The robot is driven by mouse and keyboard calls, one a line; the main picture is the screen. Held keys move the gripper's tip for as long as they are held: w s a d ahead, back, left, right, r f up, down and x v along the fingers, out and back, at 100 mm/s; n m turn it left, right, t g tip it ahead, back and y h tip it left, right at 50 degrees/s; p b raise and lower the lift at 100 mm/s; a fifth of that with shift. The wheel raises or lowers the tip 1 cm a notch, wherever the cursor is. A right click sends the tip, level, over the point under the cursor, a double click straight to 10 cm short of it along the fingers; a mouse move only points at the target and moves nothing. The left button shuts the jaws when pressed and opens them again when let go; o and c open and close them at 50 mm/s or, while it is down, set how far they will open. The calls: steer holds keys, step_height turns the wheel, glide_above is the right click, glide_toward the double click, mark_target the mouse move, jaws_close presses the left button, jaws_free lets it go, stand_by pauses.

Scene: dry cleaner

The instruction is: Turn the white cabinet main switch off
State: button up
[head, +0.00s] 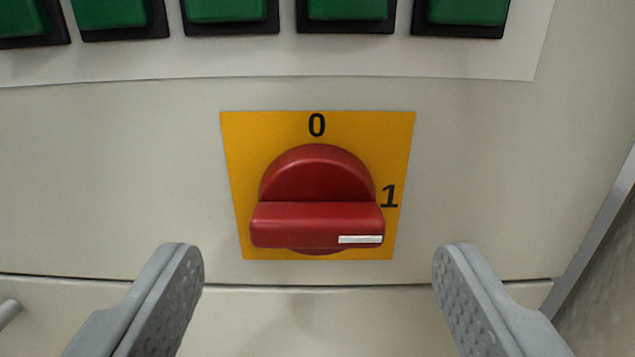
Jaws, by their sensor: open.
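The main switch (317,180) is a red rotary knob on a yellow plate (238,135) on the cabinet's off-white front (120,180). The plate has a black 0 at the top and a black 1 at the right. The knob's grip bar lies horizontal, and its white mark is at the right end, on the side of the 1. My gripper (318,262) is open, with one grey finger low on each side of the knob. The fingers appear apart from the knob, and nothing is between them.
A row of green buttons (347,8) in black frames sits on a white strip above the switch. A horizontal seam runs below the plate. A small light knob or handle (8,311) shows at the lower left. The cabinet's edge is at the right.

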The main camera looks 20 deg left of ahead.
mark_target(317, 216)
steer(key=shift+x, duration=1.35)
steer(key=c, duration=1)
